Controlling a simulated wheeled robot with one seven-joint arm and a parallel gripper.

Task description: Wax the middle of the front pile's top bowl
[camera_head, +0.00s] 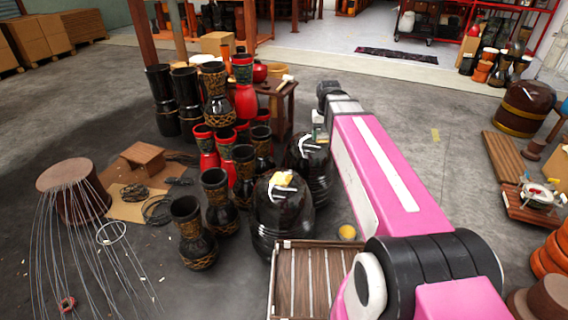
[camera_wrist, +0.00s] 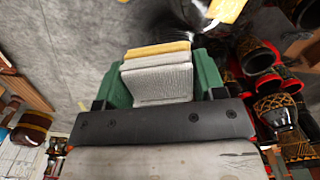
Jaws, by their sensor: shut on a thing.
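The nearer pile of glossy black bowls (camera_head: 283,222) stands at the centre, upside down, with a yellow piece and white marks (camera_head: 281,183) on its top. A second black pile (camera_head: 318,180) stands just behind it to the right, also with something pale on top. My gripper (camera_head: 319,136) is at the top of this rear pile, apart from the nearer one. In the wrist view its green fingers (camera_wrist: 158,75) are shut on a layered pad (camera_wrist: 158,82), grey-white with a yellow layer. A yellow piece (camera_wrist: 226,9) shows at the top edge. Whether the pad touches a bowl is hidden.
Several goblet drums (camera_head: 218,200) crowd the left of the piles. A slatted wooden pallet (camera_head: 310,280) lies in front, with a small yellow cup (camera_head: 347,232) beside it. A small table (camera_head: 285,95) stands behind. The floor to the right (camera_head: 450,170) is mostly clear.

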